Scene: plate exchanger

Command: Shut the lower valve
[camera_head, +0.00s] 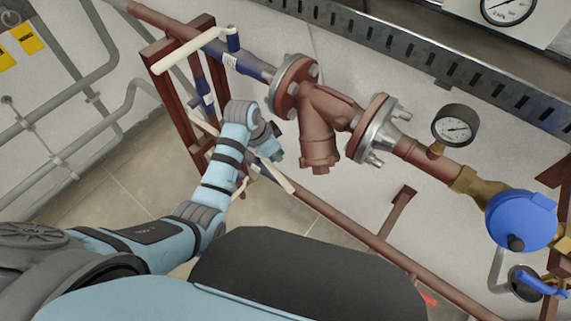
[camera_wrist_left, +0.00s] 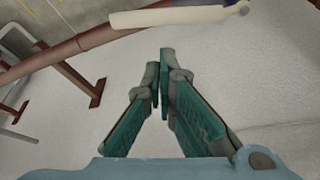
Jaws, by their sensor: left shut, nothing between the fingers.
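The lower valve's cream lever handle (camera_head: 275,175) slants down to the right beside the lower brown pipe (camera_head: 340,226) in the head view, partly hidden by my left arm. In the left wrist view a cream handle (camera_wrist_left: 165,16) lies across the top edge, just past my fingertips. My left gripper (camera_head: 274,152) is close to the handle in the head view; whether they touch I cannot tell. In the wrist view the left gripper (camera_wrist_left: 161,60) is shut and empty, its fingertips together. My right gripper is not in view.
An upper valve with a cream handle (camera_head: 190,51) sits on the upper pipe. A brown flanged strainer (camera_head: 322,120), a pressure gauge (camera_head: 455,127) and a blue round device (camera_head: 521,220) are to the right. A brown bracket (camera_head: 398,210) stands off the lower pipe.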

